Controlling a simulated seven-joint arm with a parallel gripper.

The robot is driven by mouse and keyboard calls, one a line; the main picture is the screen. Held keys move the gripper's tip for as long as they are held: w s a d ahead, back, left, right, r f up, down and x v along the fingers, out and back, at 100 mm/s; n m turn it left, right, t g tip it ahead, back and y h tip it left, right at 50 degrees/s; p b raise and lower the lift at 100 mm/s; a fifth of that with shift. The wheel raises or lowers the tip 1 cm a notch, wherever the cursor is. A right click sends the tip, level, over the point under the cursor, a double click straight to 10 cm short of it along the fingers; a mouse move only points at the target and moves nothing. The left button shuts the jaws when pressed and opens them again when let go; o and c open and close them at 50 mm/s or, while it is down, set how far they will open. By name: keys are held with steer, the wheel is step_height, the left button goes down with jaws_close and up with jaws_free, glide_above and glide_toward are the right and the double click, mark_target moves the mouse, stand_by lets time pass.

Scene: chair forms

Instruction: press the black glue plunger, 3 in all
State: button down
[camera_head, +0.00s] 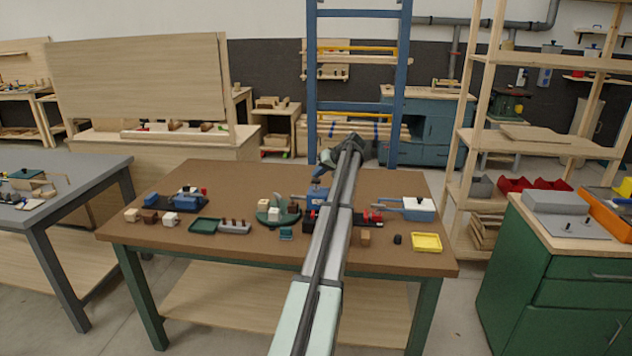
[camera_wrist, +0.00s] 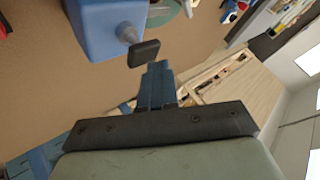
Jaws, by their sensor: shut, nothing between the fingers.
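The black glue plunger (camera_wrist: 143,53) is a small dark pad on a short grey stem, sticking out of a blue block (camera_wrist: 103,28) in the wrist view. My gripper (camera_wrist: 158,67) is shut and empty. Its blue fingertips are right beside the plunger's pad; I cannot tell whether they touch it. In the head view the blue block (camera_head: 317,197) stands near the middle of the brown table, and my gripper (camera_head: 326,166) is just above and behind it. The plunger is too small to make out clearly there.
The brown table (camera_head: 240,178) also holds a green round fixture (camera_head: 277,211), a green tray (camera_head: 204,226), a yellow tray (camera_head: 426,242) and a blue-and-white box (camera_head: 418,208). Several small blocks lie at the left. The table's back left area is clear.

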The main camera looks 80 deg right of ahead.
mark_target(318, 180)
steer(key=shift+f, duration=1)
stand_by(1.2)
steer(key=shift+r, duration=0.1)
stand_by(0.4)
steer(key=shift+r, duration=1.3)
steer(key=shift+r, duration=0.15)
steer(key=shift+r, duration=2.4)
step_height(318, 180, up, 4)
steer(key=shift+f, duration=0.1)
stand_by(0.6)
steer(key=shift+f, duration=0.15)
